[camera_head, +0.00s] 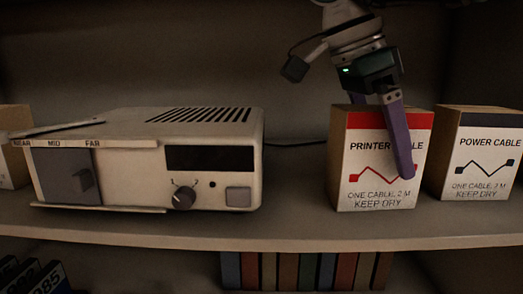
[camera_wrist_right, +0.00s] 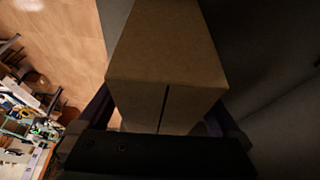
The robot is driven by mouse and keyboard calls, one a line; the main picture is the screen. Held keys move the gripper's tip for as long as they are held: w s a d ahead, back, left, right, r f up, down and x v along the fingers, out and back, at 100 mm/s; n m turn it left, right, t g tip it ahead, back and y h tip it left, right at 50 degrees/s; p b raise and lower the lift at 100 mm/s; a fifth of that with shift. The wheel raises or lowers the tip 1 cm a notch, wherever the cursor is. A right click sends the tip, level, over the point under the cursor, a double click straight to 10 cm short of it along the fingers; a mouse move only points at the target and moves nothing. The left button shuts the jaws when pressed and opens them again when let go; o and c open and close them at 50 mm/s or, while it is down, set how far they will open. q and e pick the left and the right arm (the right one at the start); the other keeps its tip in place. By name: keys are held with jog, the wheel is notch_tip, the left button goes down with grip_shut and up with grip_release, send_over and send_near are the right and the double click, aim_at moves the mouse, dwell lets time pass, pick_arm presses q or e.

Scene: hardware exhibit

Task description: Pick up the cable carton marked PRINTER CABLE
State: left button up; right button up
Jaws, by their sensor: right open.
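The carton marked PRINTER CABLE (camera_head: 366,178) stands upright on the shelf, with a red top band and a red zigzag on its white front. My right gripper (camera_head: 392,138) comes down over it from above. One purple finger crosses the front face, covering part of the lettering; the other is mostly hidden behind the carton top. The jaws are open around the carton, and I cannot tell whether they touch it. In the right wrist view the brown carton (camera_wrist_right: 168,50) lies between the two fingers. My left gripper is not in view.
A similar POWER CABLE carton (camera_head: 482,160) stands close on the right. A beige device (camera_head: 215,130) with a knob and slide panel stands to the left, with a gap between. Another carton (camera_head: 12,160) shows at the left edge. Books (camera_head: 308,271) stand below the shelf (camera_head: 290,228).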

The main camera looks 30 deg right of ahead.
jog(key=shift+c, duration=0.2)
jog(key=c, duration=1.5)
jog(key=shift+r, duration=0.1)
